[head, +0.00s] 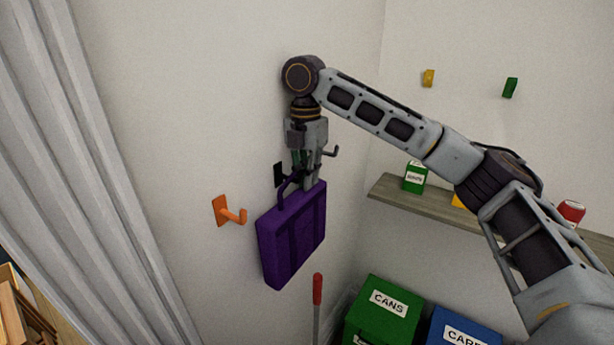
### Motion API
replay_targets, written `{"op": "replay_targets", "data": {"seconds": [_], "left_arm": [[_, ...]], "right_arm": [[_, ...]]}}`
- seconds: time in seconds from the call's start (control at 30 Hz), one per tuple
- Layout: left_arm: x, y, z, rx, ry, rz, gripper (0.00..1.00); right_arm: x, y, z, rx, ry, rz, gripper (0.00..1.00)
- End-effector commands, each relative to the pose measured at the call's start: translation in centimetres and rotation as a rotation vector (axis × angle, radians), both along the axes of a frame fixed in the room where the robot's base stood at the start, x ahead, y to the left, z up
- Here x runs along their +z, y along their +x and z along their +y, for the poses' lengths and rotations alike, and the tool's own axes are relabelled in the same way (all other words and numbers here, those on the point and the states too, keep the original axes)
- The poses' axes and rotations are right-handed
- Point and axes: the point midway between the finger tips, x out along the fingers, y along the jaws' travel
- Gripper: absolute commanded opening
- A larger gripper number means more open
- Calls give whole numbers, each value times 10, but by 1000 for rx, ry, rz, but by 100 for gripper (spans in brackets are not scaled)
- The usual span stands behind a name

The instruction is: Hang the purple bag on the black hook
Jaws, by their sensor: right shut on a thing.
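The purple bag (292,236) hangs upright by the wall, its handle going up to my right gripper (307,180). My right gripper points down and is shut on the bag's handle. The black hook (278,174) is on the wall just left of the gripper fingers. Only its flat plate shows clearly; the handle and fingers cover its prong. The handle is right at the hook, but I cannot tell whether it is over the prong or in front of it. My left gripper is not in view.
An orange hook (228,211) juts out left of the bag, and a grey hook (332,151) sits right of the gripper. A shelf (397,191) with small boxes is at right. Below are a green CANS bin (375,325), a blue bin (465,328) and a red-tipped handle (317,289).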

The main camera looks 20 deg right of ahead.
Motion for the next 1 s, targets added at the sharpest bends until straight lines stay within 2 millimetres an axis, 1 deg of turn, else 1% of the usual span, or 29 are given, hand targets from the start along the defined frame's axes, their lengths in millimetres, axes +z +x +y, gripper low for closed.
{"op": "replay_targets", "data": {"seconds": [0.07, 0.1, 0.27, 0.67, 0.87, 1.0], "left_arm": [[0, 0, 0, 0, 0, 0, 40], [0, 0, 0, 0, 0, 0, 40], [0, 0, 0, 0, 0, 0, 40], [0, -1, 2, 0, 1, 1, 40], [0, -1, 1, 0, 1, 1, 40], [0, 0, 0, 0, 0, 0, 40]], "right_arm": [[0, 0, 0, 0, 0, 0, 0], [0, 0, 0, 0, 0, 0, 13], [0, 0, 0, 0, 0, 0, 34], [1, 0, 0, 0, 0, 0, 34], [9, 0, 0, 0, 1, -1, 34], [19, 0, 0, 0, 0, -3, 34]]}}
